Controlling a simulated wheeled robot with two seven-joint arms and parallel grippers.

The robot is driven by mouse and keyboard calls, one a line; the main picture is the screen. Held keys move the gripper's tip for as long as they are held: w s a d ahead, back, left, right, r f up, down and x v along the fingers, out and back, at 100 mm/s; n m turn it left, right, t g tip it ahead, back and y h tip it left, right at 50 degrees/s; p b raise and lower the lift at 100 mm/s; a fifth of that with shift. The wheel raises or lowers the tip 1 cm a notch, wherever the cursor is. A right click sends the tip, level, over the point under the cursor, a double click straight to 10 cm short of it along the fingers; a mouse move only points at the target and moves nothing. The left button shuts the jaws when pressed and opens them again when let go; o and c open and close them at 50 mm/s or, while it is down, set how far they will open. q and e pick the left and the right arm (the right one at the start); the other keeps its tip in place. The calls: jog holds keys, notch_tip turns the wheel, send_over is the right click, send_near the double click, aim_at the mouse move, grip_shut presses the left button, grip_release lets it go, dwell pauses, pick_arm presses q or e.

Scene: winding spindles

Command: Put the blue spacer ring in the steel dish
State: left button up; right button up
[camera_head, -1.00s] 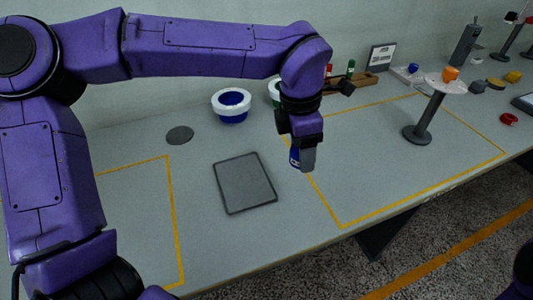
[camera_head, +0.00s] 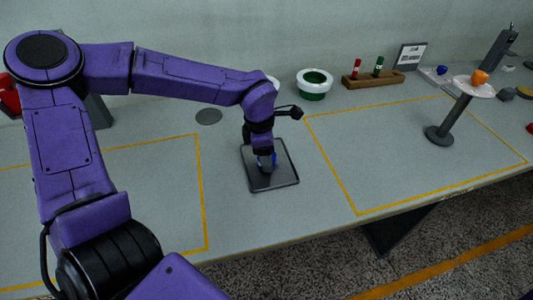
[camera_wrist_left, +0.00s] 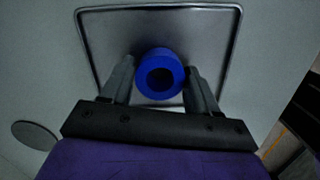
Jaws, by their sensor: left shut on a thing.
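The blue spacer ring (camera_wrist_left: 145,62) shows in the left wrist view as a thick ring with a dark hole, between my fingers. In the head view only a bit of blue (camera_head: 273,158) shows at the fingertips. My left gripper (camera_head: 266,166) points down and is shut on the ring. The steel dish (camera_head: 286,173), a flat grey rectangular tray with a low rim, lies under the gripper; its rim also shows in the left wrist view (camera_wrist_left: 160,8). The ring is over the inside of the dish; whether it touches the bottom I cannot tell. My right gripper is not in view.
A wooden rack (camera_head: 373,80) holds red and green pieces. A stand (camera_head: 455,110) carries an orange piece at the right. The yellow-outlined area (camera_head: 400,150) is mostly clear.

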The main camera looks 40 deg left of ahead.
pick_arm(q)
jog(key=shift+s, duration=0.15)
jog(key=shift+w+f, duration=0.15)
jog(key=shift+w, duration=0.15)
jog(key=o, duration=1)
jog(key=shift+o, duration=0.2)
jog(key=shift+s, duration=0.15)
notch_tip(320, 180, up, 12)
jog(key=a, duration=0.1)
jog(key=shift+s+p, duration=0.4)
jog(key=shift+p, duration=0.05)
